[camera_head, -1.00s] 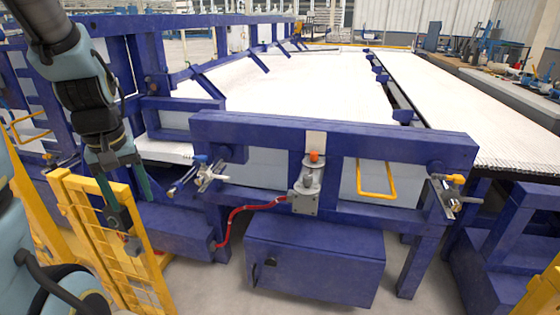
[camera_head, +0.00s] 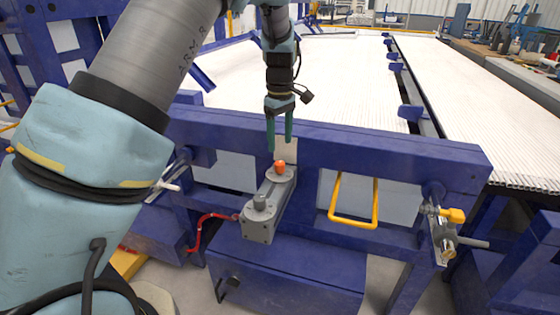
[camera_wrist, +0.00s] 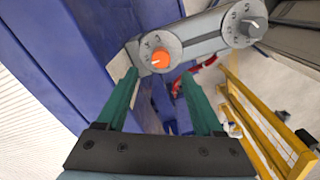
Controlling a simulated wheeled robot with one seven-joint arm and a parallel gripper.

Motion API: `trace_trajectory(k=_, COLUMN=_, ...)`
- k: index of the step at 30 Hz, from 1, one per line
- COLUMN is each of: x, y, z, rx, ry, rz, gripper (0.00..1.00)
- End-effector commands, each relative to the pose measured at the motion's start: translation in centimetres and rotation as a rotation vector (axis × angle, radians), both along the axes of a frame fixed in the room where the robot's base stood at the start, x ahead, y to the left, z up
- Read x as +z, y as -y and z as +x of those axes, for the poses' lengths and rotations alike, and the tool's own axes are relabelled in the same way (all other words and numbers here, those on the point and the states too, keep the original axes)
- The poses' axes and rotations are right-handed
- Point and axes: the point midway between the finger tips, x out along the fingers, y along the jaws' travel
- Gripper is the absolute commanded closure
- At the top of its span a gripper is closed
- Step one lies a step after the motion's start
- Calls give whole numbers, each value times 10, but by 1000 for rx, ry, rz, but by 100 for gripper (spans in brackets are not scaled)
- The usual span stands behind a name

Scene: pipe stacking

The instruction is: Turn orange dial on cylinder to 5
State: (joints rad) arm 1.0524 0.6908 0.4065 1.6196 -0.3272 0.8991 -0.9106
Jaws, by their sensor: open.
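The orange dial (camera_head: 280,167) sits on a round grey face at the far end of a grey metal cylinder unit (camera_head: 268,207) mounted at the blue frame. In the wrist view the orange dial (camera_wrist: 160,58) is ahead of my gripper, with number marks on the disc around it; its exact setting is too small to tell. A second, grey dial (camera_wrist: 254,27) sits at the unit's other end. My gripper (camera_head: 280,150) has green fingers pointing down just above the orange dial. The fingers also show in the wrist view (camera_wrist: 160,82), spread wide and empty, apart from the dial.
The blue frame beam (camera_head: 380,155) runs beside the unit. A yellow handle (camera_head: 354,219) hangs right of it, and a valve with a yellow cap (camera_head: 452,215) is farther right. A red hose (camera_head: 205,222) curves at the left. A blue box (camera_head: 290,275) stands below.

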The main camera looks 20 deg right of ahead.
Motion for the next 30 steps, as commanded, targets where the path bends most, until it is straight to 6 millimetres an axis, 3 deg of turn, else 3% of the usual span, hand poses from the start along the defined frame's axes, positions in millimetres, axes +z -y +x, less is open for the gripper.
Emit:
trace_trajectory(k=6, x=-42, y=-1, z=-1, rx=-1, ry=-3, rz=3, gripper=31)
trace_trajectory(k=13, x=-70, y=-1, z=0, rx=0, ry=-2, rz=1, gripper=31)
trace_trajectory(k=25, x=-78, y=-1, z=0, rx=-1, ry=-1, rz=0, gripper=31)
trace_trajectory(k=30, x=-78, y=0, z=0, rx=-1, ry=-1, rz=0, gripper=50)
